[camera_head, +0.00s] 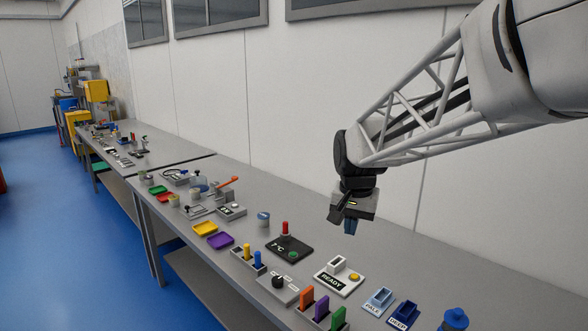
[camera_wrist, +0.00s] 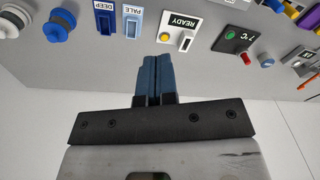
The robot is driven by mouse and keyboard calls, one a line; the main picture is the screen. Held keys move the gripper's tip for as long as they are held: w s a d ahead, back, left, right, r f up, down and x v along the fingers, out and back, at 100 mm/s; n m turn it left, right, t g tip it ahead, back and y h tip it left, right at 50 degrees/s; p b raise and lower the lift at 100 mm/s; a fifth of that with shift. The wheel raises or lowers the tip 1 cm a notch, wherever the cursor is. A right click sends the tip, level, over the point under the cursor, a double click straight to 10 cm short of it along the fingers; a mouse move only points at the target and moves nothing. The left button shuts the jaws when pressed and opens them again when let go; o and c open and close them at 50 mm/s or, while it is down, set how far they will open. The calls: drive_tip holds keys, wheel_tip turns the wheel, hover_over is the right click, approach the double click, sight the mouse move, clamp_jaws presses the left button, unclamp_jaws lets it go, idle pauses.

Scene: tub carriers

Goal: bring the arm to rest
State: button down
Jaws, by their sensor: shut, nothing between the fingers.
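My gripper (camera_head: 350,226) hangs above the back part of the grey bench, fingers pointing down. In the wrist view its blue fingertips (camera_wrist: 160,62) are pressed together with nothing between them. My arm reaches in from the upper right of the head view. The gripper is clear of the bench top and touches nothing that I can see.
The bench (camera_head: 400,270) holds a READY box (camera_head: 338,277), a black 7°C panel (camera_head: 288,248), pale (camera_head: 379,300) and deep blue (camera_head: 403,315) tubs, and coloured blocks (camera_head: 321,306). A wall stands behind.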

drive_tip(key=s+d+f+n, duration=0.2)
drive_tip(key=s, duration=1.2)
drive_tip(key=s+d+f+n+t, duration=0.1)
drive_tip(key=s+d+f+n, duration=0.1)
drive_tip(key=s, duration=1.2)
drive_tip(key=shift+d+f, duration=0.2)
drive_tip(key=shift+d, duration=0.6)
